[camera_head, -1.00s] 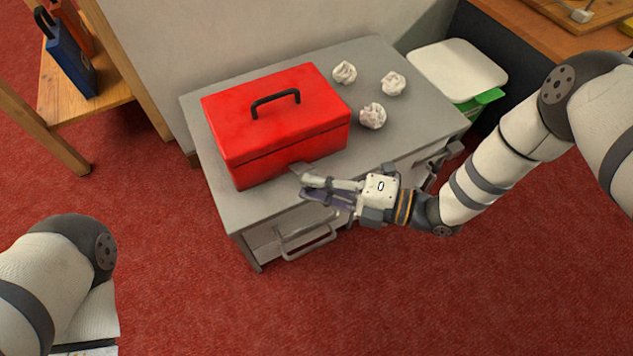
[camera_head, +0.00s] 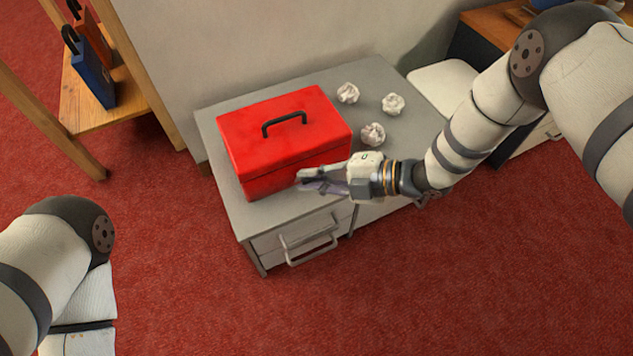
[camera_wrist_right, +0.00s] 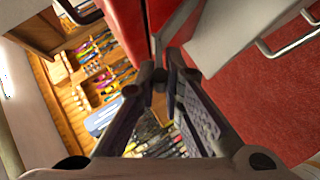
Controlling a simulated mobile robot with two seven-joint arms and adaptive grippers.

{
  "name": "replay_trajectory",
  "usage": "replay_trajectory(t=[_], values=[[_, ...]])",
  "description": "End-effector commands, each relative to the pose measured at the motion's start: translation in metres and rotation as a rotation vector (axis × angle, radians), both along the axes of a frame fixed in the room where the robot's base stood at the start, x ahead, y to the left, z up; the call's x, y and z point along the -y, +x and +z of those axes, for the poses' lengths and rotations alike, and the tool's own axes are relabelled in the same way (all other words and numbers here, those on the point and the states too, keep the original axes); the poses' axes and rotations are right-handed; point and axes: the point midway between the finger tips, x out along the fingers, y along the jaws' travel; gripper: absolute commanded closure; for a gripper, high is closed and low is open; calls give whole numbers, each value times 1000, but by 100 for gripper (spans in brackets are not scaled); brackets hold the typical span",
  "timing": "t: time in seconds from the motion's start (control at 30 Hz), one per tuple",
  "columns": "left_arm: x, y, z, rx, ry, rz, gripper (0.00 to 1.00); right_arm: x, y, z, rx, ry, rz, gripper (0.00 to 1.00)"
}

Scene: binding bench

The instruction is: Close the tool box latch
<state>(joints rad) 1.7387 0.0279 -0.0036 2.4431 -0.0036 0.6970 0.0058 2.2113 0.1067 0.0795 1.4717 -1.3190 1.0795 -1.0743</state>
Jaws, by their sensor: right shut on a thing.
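The red tool box (camera_head: 285,148) stands on the grey cabinet with its lid down and its black handle (camera_head: 284,123) on top. Its red side also shows at the top of the right wrist view (camera_wrist_right: 124,22). My right gripper (camera_head: 303,180) is at the lower front face of the box, with its fingers close together. In the right wrist view its fingertips (camera_wrist_right: 160,74) are by the red front. The grey latch is hidden behind the fingers, and they appear shut on it. My left arm is at the lower left; its gripper is out of view.
The grey cabinet (camera_head: 225,165) has drawers with bar handles (camera_head: 311,250) below the box. Several crumpled paper balls (camera_head: 373,133) lie right of the box. The red carpet in front is clear.

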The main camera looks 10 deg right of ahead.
Motion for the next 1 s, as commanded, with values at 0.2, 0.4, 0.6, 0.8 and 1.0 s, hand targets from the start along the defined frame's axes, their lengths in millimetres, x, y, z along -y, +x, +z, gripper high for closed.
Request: replay_trajectory(t=[0.2,0.4,0.6,0.8,1.0], values=[[0,1,3,5,0,0,100,-3,8,6,-37,-9,2,100],[0,2,4,7,0,0,100,-4,13,8,-36,-8,0,100],[0,2,4,7,0,0,100,-5,14,9,-36,-7,0,100],[0,2,4,7,0,0,100,-5,14,9,-36,-7,0,100],[0,2,4,7,0,0,100,-5,14,9,-36,-8,0,70]])
